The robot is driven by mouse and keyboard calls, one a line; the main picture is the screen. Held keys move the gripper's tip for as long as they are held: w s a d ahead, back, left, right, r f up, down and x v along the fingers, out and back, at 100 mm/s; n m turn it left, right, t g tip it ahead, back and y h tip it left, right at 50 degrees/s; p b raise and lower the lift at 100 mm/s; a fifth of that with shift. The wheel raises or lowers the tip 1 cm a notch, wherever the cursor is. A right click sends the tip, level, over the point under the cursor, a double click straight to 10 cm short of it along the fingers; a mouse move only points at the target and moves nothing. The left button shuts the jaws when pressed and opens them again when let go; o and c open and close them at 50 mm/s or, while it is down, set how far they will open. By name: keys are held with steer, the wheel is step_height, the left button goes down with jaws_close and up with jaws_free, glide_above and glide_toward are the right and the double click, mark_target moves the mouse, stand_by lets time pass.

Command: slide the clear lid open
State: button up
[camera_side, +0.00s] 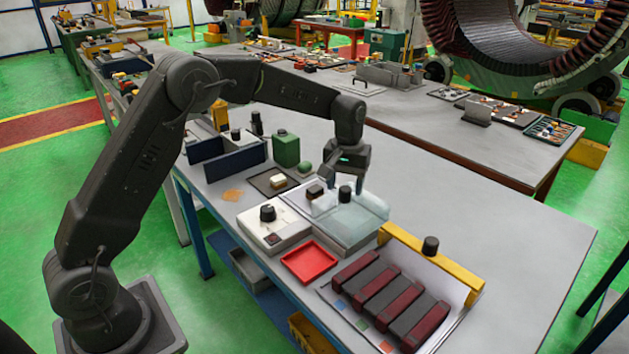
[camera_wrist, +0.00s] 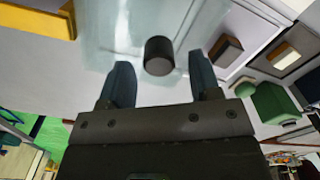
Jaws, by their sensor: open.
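The clear lid (camera_side: 362,205) lies over a light grey box (camera_side: 348,240) on the table, with a black knob (camera_side: 345,193) on top. It appears shifted slightly relative to the box, but I cannot tell how far open it is. My gripper (camera_side: 345,176) is just above the lid, close to the knob. In the wrist view the clear lid (camera_wrist: 110,40) fills the upper middle. The black knob (camera_wrist: 159,55) stands just beyond the two open fingertips (camera_wrist: 164,80), roughly centred between them. I cannot tell whether a finger touches it.
A white box with a black knob (camera_side: 273,231) and a red tray (camera_side: 309,262) stand left of the lid. A yellow rail (camera_side: 430,262) with dark red and black blocks (camera_side: 380,300) is at the front right. A green container (camera_side: 286,149) stands behind. The table's right side is clear.

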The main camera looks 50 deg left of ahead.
steer(key=shift+r, duration=2)
steer(key=shift+r, duration=0.15)
steer(key=s+d+r+m+t, duration=0.1)
steer(key=s+r+m+t, duration=0.1)
steer(key=s+r, duration=0.5)
steer(key=s+d+r+m+t, duration=0.1)
steer(key=s+r, duration=0.4)
steer(key=s, duration=0.5)
steer(key=s+f+m+t, duration=0.1)
steer(key=s, duration=0.6)
steer(key=s+d+f+m+t, duration=0.1)
steer(key=s+f+m, duration=0.1)
steer(key=s, duration=0.6)
steer(key=shift+s+d+f+t, duration=0.15)
steer(key=shift+d+f+t, duration=0.1)
steer(key=shift+t, duration=0.05)
